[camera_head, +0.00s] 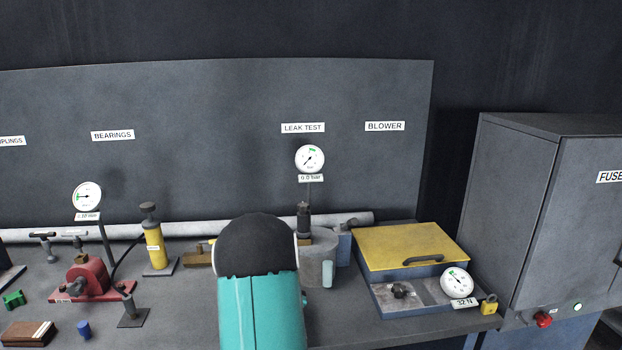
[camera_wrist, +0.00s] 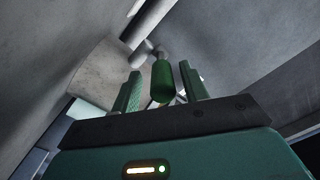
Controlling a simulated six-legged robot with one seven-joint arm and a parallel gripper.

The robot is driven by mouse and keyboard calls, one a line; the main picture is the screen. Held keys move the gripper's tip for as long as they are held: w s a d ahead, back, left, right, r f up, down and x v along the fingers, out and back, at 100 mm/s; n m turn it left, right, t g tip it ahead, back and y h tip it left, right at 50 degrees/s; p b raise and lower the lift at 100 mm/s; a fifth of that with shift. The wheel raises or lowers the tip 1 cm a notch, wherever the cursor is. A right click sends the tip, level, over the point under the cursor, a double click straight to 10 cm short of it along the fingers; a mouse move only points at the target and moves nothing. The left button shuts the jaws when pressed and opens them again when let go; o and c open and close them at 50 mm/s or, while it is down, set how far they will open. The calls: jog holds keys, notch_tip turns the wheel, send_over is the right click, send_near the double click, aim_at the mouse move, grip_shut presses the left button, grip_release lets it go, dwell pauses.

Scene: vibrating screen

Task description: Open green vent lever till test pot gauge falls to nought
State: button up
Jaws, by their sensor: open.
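The test pot (camera_head: 319,249) is a grey cylinder on the bench under the LEAK TEST sign, partly hidden by my teal arm. Its round white gauge (camera_head: 309,158) stands above it. The plate below the gauge (camera_head: 311,178) reads 0.0 bar, and the needle points to the lower left. In the wrist view a green cylindrical grip, which looks like the vent lever (camera_wrist: 162,82), stands between the two green fingers of my gripper (camera_wrist: 160,70). The fingers are open, with a gap on each side of the grip. My arm hides the gripper in the head view.
Right of the pot is a box with a yellow lid (camera_head: 400,244) and a 32 N gauge (camera_head: 457,281). Left are a yellow cylinder (camera_head: 154,244) and a red pump-like unit (camera_head: 88,276). A grey cabinet (camera_head: 550,210) stands at the far right.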

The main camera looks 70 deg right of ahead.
jog(key=shift+v, duration=2.1)
